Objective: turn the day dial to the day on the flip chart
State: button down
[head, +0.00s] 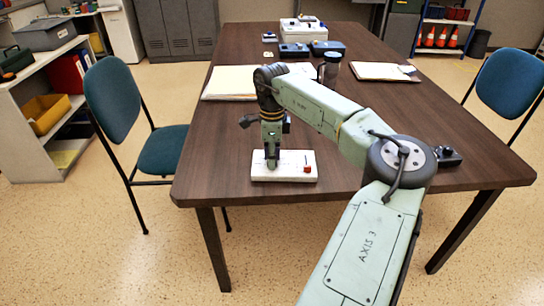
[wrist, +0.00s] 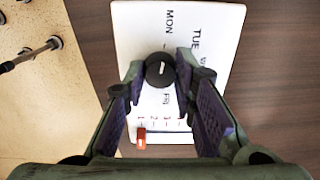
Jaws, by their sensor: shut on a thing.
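A white panel (head: 262,173) lies near the front edge of the table; it also shows in the wrist view (wrist: 215,30). In the wrist view its black round dial (wrist: 159,72) has a short white mark, nearly upright in the picture. Printed around it I read MON, TUE, a partly hidden W and FRI. I cannot tell exactly which day the mark points to. My gripper (head: 271,164) reaches down over the panel, its fingers shut on the dial from both sides. I cannot make out a flip chart in either view.
A red slider (wrist: 141,138) sits beside a 1-2-3 scale on the same panel. Papers (head: 232,84), a dark jar (head: 329,70) and several boxes stand farther back on the brown table (head: 440,120). Blue chairs (head: 112,100) flank it.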

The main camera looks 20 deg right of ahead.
dwell(0.3)
jog(key=c, duration=1.3)
grip_release()
jog(key=shift+r, duration=0.1)
notch_tip(320, 180, up, 12)
jog(key=shift+f, duration=0.1)
